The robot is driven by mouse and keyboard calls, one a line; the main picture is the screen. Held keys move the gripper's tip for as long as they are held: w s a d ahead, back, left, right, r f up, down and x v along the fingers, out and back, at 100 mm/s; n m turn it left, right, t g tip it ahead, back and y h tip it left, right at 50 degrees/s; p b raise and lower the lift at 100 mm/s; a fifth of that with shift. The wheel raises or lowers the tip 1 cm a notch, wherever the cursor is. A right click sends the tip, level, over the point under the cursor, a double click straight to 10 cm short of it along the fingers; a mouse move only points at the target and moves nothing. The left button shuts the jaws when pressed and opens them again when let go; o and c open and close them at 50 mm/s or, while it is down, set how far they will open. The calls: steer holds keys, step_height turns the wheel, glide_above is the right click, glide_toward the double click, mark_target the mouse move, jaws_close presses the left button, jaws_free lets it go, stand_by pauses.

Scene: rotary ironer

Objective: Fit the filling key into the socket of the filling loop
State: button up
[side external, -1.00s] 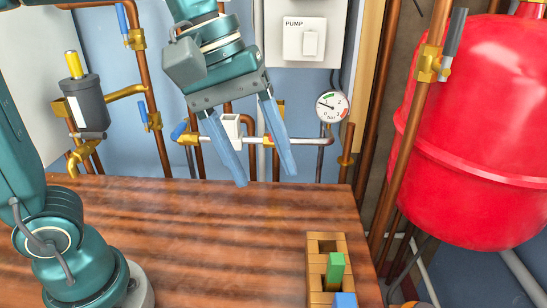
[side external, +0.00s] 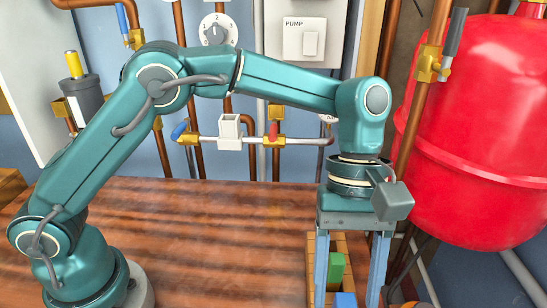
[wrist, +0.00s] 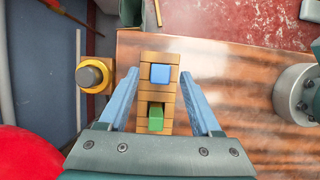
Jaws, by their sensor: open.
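A wooden rack (side external: 345,240) at the table's right front holds a green block (side external: 336,266) and a blue block (side external: 345,300); which one is the filling key I cannot tell. The wrist view also shows the green block (wrist: 155,118) and the blue block (wrist: 160,73) in separate slots. My gripper (side external: 348,290) is open and points down above the rack, its blue fingers apart on either side, holding nothing. The filling loop (side external: 265,141) is a silver pipe at the back wall. A white open-topped socket (side external: 230,131) sits on it, between blue-handled and red-handled valves.
A big red tank (side external: 470,130) and copper pipes stand right of the rack. The wooden table (side external: 220,240) is clear between my base and the rack.

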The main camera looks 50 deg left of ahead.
steer(key=shift+x, duration=1.45)
jaws_close()
steer(key=shift+r, duration=0.1)
